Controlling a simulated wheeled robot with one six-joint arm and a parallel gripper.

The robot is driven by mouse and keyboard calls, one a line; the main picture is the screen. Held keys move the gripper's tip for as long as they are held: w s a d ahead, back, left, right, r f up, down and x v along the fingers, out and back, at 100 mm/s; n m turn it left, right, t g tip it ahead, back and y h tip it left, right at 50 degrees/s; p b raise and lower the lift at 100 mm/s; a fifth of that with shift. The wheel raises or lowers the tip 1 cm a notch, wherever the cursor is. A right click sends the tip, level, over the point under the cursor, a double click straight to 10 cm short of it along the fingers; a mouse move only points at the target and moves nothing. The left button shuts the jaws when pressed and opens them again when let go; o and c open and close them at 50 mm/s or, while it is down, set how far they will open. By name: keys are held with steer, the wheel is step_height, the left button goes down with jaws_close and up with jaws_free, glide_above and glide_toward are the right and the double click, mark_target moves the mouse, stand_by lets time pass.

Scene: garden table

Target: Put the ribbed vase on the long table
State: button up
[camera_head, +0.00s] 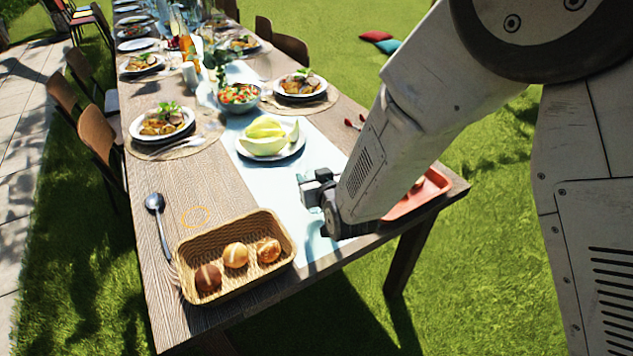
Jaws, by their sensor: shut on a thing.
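The long table (183,195) runs from the near edge away to the upper left, with a pale runner (228,152) along its middle. My gripper (312,188) is above the near right part of the table, beside the runner's right side. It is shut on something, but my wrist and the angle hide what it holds. I cannot make out a ribbed vase for certain anywhere in this view. A thin orange ring (195,217) shows on the bare wood left of the runner, behind the bread basket.
The bread basket (190,246) with rolls stands at the near edge. A spoon (156,204) lies at the left. A plate of melon (268,155), a salad bowl (239,108) and a red tray (432,190) stand nearby. Bare wood lies around the ring. Chairs (99,138) line the left side.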

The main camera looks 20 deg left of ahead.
steer(key=shift+w+d+f, duration=0.1)
steer(key=shift+f, duration=0.75)
steer(key=shift+w+d+f, duration=0.1)
steer(key=shift+f, duration=0.75)
steer(key=shift+f, duration=0.15)
steer(key=o, duration=1.1)
steer(key=shift+s+d+r, duration=0.1)
steer(key=shift+s+r, duration=0.1)
steer(key=shift+s, duration=0.05)
steer(key=v, duration=1.1)
steer(key=shift+s+d+r, duration=0.1)
steer(key=shift+s, duration=0.15)
